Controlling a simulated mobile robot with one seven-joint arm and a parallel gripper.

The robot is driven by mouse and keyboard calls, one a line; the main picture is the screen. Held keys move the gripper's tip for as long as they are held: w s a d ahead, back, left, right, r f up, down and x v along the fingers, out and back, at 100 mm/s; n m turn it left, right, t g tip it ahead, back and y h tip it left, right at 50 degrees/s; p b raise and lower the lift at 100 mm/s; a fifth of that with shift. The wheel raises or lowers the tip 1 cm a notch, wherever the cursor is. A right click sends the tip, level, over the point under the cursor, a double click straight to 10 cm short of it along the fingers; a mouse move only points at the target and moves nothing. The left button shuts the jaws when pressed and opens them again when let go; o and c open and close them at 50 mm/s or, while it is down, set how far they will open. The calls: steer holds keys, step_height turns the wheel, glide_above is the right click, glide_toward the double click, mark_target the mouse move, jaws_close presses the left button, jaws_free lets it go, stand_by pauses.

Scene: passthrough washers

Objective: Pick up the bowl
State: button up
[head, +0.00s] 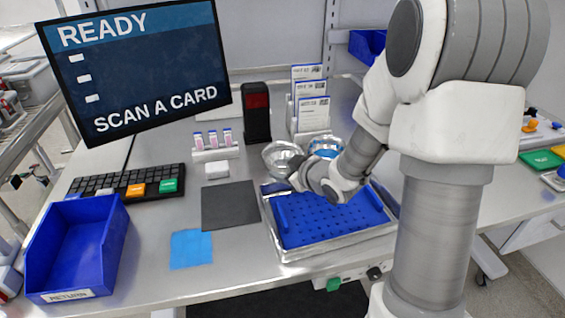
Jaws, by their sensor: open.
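A shiny metal bowl (280,156) stands on the steel bench behind the blue tray. A second metal bowl (324,145) with blue inside it stands just to its right, partly covered by my arm. My gripper (294,178) is at the near right side of the first bowl, above the back left of the tray. It is open, and it overlaps the bowl's lower edge in the picture. The fingertips are small and partly hidden, and I cannot tell whether they touch the bowl.
A blue perforated tray (325,225) in a metal pan lies in front. Card holders (311,112) and a black scanner (257,115) stand behind. A vial rack (215,152), dark mat (229,206), keyboard (127,184), blue return bin (75,250) and screen (135,70) are left.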

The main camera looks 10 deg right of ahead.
mark_target(275, 166)
steer(key=shift+b+x, duration=0.45)
steer(key=shift+x, duration=3)
steer(key=shift+s, duration=0.1)
jaws_close()
